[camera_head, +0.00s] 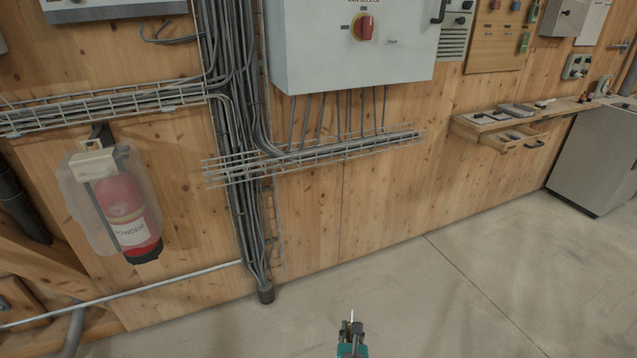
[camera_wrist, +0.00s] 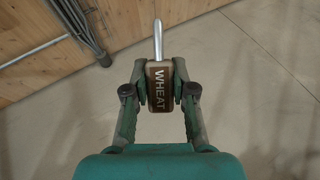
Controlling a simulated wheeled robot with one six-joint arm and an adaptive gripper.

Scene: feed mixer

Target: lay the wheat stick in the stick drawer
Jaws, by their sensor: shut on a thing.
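The wheat stick (camera_wrist: 159,88) shows in the wrist view as a small brown block with a pale rim, lettered WHEAT, with a silver metal tip pointing away from me. My gripper (camera_wrist: 160,82) is shut on it, one finger on each side. In the head view my gripper (camera_head: 351,330) is at the bottom centre, above the floor, with the silver tip (camera_head: 351,315) sticking up. A pulled-out drawer (camera_head: 530,145) with a dark handle shows under the wall shelf at the right, far from my gripper. I cannot read a label on it.
The wooden shelf (camera_head: 490,122) carries small trays and dark items. A grey cabinet (camera_head: 600,160) stands right of it. A fire extinguisher (camera_head: 125,210), a cable bundle (camera_head: 240,180) and a grey switch box (camera_head: 350,45) are on the wooden wall. The concrete floor (camera_head: 430,300) is clear.

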